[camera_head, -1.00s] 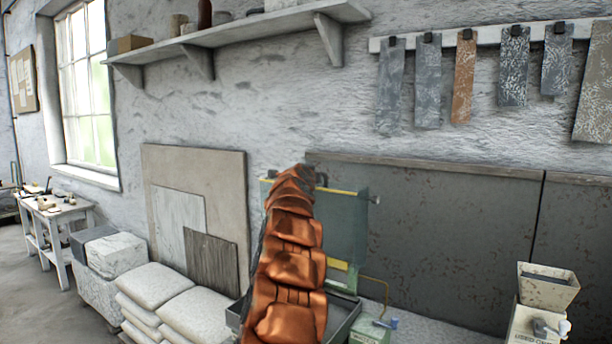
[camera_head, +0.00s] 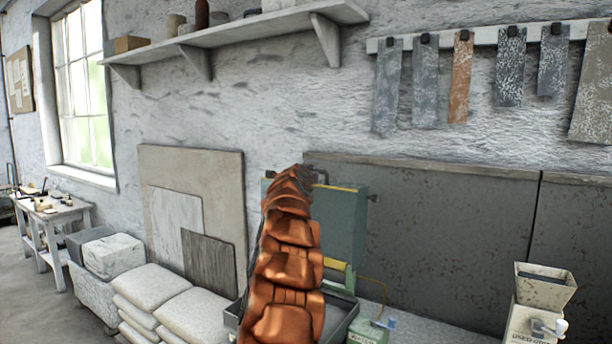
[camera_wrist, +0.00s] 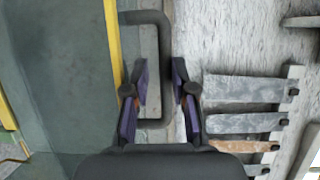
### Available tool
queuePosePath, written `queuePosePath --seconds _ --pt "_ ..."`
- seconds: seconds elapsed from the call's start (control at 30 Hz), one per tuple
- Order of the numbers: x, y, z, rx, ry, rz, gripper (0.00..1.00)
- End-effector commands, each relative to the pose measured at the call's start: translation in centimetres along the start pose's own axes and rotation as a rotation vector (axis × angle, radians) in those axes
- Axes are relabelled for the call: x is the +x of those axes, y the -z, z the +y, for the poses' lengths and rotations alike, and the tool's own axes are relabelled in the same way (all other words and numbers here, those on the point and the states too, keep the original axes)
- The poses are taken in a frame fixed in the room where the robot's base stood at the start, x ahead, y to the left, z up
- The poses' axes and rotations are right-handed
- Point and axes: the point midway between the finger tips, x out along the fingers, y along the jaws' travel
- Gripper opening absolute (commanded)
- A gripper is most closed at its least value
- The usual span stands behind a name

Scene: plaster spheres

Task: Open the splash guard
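The splash guard (camera_head: 345,225) is a teal panel with a yellow top edge, standing against the back wall. My orange-sleeved arm hides its left part in the head view. In the wrist view the guard (camera_wrist: 65,80) fills the left side, with a yellow strip along its edge. Its dark U-shaped handle (camera_wrist: 166,42) sticks out from that edge. My gripper (camera_wrist: 161,66) is open, with one finger on each side of the handle's long bar. I cannot tell whether either finger touches it.
A grey tray (camera_head: 345,322) lies below the guard. A hopper box (camera_head: 545,286) stands at the right. Sample strips (camera_head: 425,85) hang from a rail above. Leaning boards (camera_head: 205,170) and stacked sacks (camera_head: 150,287) are at the left. A shelf (camera_head: 240,33) juts out overhead.

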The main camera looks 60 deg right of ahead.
Motion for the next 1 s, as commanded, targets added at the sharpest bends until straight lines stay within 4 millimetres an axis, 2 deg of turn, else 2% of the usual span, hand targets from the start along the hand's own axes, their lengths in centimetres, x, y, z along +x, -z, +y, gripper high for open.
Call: queuePosePath --seconds 0.67,1.0 --pt "-3.1 -0.2 0.1 0.002 -0.002 -0.003 0.24" --pt "-5.7 -0.1 0.0 0.001 -0.003 -0.004 0.24"
